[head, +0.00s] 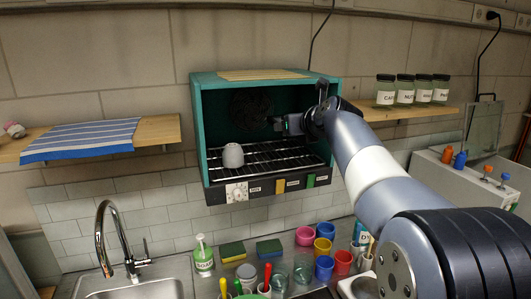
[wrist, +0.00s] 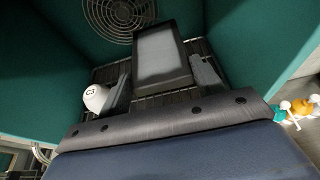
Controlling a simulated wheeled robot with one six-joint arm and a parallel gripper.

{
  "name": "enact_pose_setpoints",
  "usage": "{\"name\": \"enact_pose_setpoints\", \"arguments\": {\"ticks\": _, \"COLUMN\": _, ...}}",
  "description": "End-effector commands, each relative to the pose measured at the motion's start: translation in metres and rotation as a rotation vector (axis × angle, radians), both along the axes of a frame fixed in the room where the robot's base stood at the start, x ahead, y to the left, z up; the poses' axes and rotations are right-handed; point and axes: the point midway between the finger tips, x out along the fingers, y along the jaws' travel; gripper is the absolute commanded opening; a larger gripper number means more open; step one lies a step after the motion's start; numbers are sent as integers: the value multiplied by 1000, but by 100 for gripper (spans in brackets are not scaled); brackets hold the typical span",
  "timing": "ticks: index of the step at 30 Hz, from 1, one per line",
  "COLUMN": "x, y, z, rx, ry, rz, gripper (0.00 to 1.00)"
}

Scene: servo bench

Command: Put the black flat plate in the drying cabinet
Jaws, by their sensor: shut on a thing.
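The drying cabinet (head: 199,125) is a teal box on the wall with an open front and a dark wire rack (head: 285,158). My gripper (head: 280,124) reaches into its right side, above the rack. In the wrist view my gripper (wrist: 163,82) is shut on the black flat plate (wrist: 162,58), a dark rectangle with a raised rim and a greyer middle. The plate lies between the two fingers, inside the cabinet in front of the back fan grille (wrist: 120,16). In the head view the plate is too dark to make out. Whether it touches the rack is unclear.
A white cup (head: 233,155) stands upside down on the rack's left; it also shows beside the left finger in the wrist view (wrist: 95,97). Teal side walls (wrist: 245,40) are close. Below are a sink, sponges and coloured cups (head: 324,267). Jars (head: 405,92) stand on the right shelf.

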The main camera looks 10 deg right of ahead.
Motion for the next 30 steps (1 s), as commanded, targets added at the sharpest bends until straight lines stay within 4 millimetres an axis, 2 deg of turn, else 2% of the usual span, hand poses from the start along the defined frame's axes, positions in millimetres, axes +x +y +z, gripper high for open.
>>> {"name": "enact_pose_setpoints", "arguments": {"ticks": 6, "x": 0, "y": 0, "z": -41, "rx": 1, "ry": 2, "rz": -2, "gripper": 32}}
{"name": "enact_pose_setpoints", "arguments": {"ticks": 18, "x": 0, "y": 0, "z": -82, "rx": 1, "ry": 1, "rz": 0, "gripper": 32}}
{"name": "enact_pose_setpoints", "arguments": {"ticks": 22, "x": 0, "y": 0, "z": -91, "rx": -1, "ry": 0, "rz": -2, "gripper": 32}}
{"name": "enact_pose_setpoints", "arguments": {"ticks": 30, "x": 0, "y": 0, "z": -93, "rx": 0, "ry": -1, "rz": -2, "gripper": 32}}
